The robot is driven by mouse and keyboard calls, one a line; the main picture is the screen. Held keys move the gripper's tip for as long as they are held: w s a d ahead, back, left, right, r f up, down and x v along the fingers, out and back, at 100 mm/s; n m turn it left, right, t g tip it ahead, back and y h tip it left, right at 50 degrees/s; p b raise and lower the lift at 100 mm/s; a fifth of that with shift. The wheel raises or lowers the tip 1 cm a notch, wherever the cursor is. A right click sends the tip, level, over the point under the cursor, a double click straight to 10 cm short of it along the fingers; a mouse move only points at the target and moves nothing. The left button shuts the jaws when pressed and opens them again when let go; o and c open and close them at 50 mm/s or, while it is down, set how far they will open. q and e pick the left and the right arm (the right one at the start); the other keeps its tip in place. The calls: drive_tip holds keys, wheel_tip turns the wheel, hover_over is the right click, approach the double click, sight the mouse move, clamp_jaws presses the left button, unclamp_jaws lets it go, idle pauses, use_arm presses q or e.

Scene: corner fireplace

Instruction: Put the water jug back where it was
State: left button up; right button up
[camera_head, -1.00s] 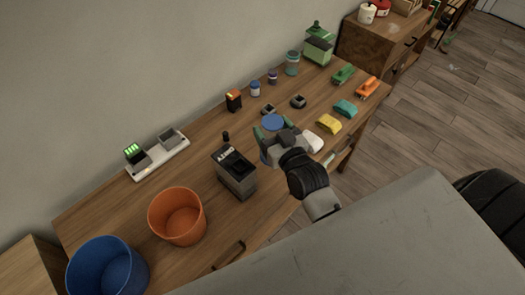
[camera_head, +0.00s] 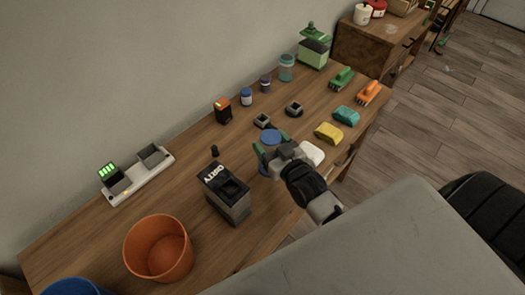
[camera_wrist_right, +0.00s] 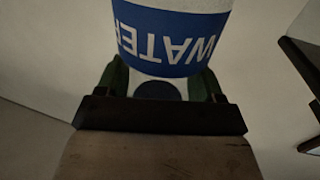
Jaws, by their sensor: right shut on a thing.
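The water jug shows its blue lid (camera_head: 270,136) in the head view, over the front part of the wooden table (camera_head: 185,184). My right gripper (camera_head: 271,145) is shut around the jug, with green fingers on either side of it. In the right wrist view the jug's blue band with upside-down "WATER" lettering (camera_wrist_right: 172,38) shows between the two fingers (camera_wrist_right: 158,82). I cannot tell whether the jug's base touches the table. My left gripper is not in view.
A black-grey box (camera_head: 226,192) stands left of the jug, and an orange bin (camera_head: 158,248) farther left. A charger (camera_head: 138,176) and small jars line the back. Bare table lies around the box.

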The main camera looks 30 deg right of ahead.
drive_tip(key=shift+w+a+f, duration=0.3)
drive_tip(key=shift+w+f, duration=0.15)
drive_tip(key=shift+w, duration=0.05)
drive_tip(key=shift+w+a+f, duration=0.3)
drive_tip(key=shift+w+f, duration=0.1)
drive_tip(key=shift+w, duration=0.1)
wheel_tip(320, 180, down, 4)
drive_tip(key=shift+r, duration=0.15)
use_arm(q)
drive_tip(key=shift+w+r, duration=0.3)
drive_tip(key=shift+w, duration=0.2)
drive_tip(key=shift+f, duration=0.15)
use_arm(e)
drive_tip(key=o, duration=1)
drive_tip(key=shift+f, duration=0.2)
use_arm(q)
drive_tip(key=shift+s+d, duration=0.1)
use_arm(e)
drive_tip(key=shift+o, duration=0.2)
drive_tip(key=shift+r, duration=0.1)
drive_tip(key=shift+s, duration=0.2)
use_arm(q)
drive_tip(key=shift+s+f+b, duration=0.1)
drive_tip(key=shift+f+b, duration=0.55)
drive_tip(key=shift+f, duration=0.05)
use_arm(e)
drive_tip(key=s, duration=1.1)
drive_tip(key=shift+s+d, duration=0.35)
drive_tip(key=shift+d, duration=0.1)
